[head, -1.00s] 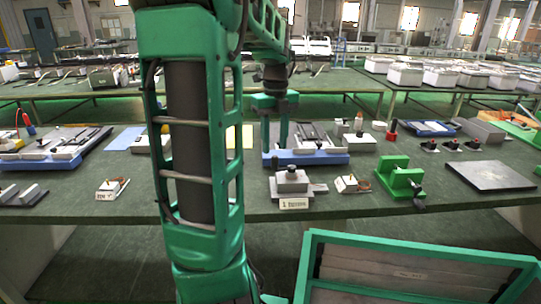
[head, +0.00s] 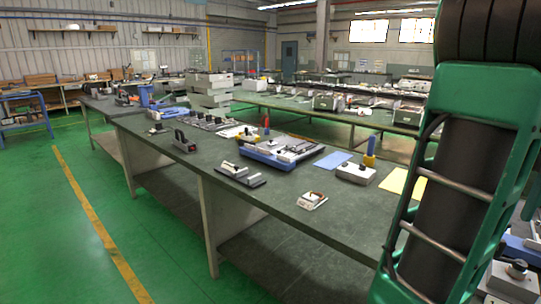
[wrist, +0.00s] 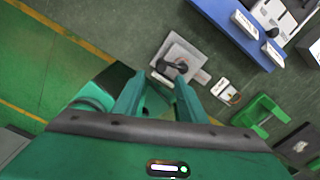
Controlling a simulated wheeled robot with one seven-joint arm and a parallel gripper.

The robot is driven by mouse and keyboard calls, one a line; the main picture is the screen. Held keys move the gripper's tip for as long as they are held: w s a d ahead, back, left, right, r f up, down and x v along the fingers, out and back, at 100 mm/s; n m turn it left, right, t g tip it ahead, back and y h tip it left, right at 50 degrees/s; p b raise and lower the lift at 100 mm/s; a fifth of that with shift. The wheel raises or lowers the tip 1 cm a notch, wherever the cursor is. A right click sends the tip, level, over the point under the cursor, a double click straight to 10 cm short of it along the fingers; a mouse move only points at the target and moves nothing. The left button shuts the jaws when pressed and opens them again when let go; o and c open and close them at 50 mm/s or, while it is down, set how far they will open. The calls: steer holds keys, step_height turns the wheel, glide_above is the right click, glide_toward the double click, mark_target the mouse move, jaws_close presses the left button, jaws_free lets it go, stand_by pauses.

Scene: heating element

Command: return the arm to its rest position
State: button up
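My arm's green link (head: 470,170) fills the right side of the head view; my gripper is outside that view. In the wrist view my gripper (wrist: 158,86) points down, its two green fingers apart, with nothing seen between them. Beyond the fingertips, near the table's edge, stands a grey block device with a black knob (wrist: 174,66). I cannot tell the height of the fingers above it.
The long dark table (head: 275,215) carries a blue-based apparatus (head: 280,155), a small white switch (head: 311,201) and a grey block on a plate (head: 237,172). A green clamp (wrist: 262,112) shows in the wrist view. Green floor (head: 60,220) lies open at left.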

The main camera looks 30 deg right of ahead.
steer(key=w+a+f+n, duration=0.2)
steer(key=w+a+n, duration=0.5)
steer(key=a+n, duration=0.15)
steer(key=w+a+f+n, duration=0.3)
steer(key=w+a+n, duration=0.4)
steer(key=w+n, duration=0.15)
steer(key=a+f+n, duration=0.3)
steer(key=a+n, duration=0.6)
steer(key=n, duration=0.2)
steer(key=a+f+n, duration=0.4)
steer(key=a+n, duration=0.5)
steer(key=n, duration=0.2)
steer(key=shift+w, duration=0.1)
steer(key=shift+c, duration=0.9)
steer(key=shift+d, duration=0.15)
